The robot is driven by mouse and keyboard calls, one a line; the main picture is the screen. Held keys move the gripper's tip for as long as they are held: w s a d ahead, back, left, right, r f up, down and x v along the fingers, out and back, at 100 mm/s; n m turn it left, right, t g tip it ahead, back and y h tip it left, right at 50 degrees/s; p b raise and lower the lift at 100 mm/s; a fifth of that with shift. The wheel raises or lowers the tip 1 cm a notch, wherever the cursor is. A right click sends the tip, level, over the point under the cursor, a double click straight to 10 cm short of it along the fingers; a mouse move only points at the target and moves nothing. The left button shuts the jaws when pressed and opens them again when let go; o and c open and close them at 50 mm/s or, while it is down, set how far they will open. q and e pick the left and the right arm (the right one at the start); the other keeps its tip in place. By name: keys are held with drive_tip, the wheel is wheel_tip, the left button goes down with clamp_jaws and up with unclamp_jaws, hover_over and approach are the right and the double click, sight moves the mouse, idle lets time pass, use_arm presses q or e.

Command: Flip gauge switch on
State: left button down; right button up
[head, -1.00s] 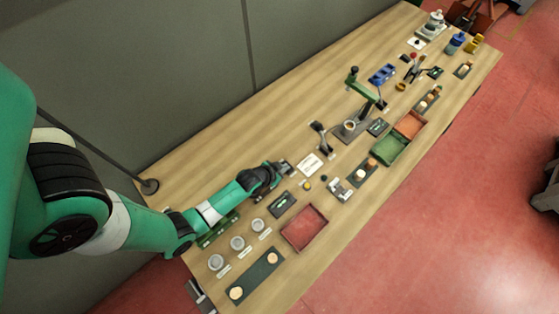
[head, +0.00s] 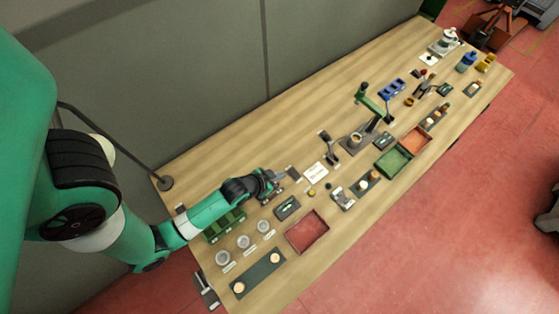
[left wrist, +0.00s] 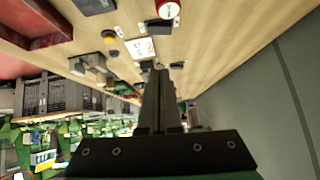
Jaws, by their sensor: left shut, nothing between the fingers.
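My left gripper (head: 281,176) is low over the left-middle part of the table, with its fingers shut and empty. Its closed dark fingers (left wrist: 155,95) fill the lower middle of the left wrist view. A small dark block (head: 293,172) lies just beyond the fingertips in the head view; whether they touch it I cannot tell. A dark box with a small green panel (head: 287,207) lies below the gripper. A small grey-and-black device (head: 342,197) stands further right. I cannot tell which part is the gauge switch, or its position. My right gripper is not in view.
A white card (head: 316,172) lies right of the gripper, with a yellow button (head: 311,192) nearby. A red tray (head: 306,232), a green tray (head: 393,161) and a green-armed press (head: 372,105) stand on the table. A grey wall runs along the back.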

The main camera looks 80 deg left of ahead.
use_arm(q)
drive_tip(key=y+b, duration=0.1)
drive_tip(key=b, duration=0.4)
hover_over(295, 170)
drive_tip(key=s+d, duration=0.2)
drive_tip(key=s, duration=0.1)
drive_tip(key=f, duration=0.6)
drive_tip(key=shift+w+d+f, duration=0.15)
drive_tip(key=shift+w+f, duration=0.05)
drive_tip(key=shift+f, duration=0.1)
drive_tip(key=f, duration=0.2)
drive_tip(key=a+f+b, duration=0.1)
drive_tip(key=f, duration=0.1)
drive_tip(key=shift+d, duration=0.1)
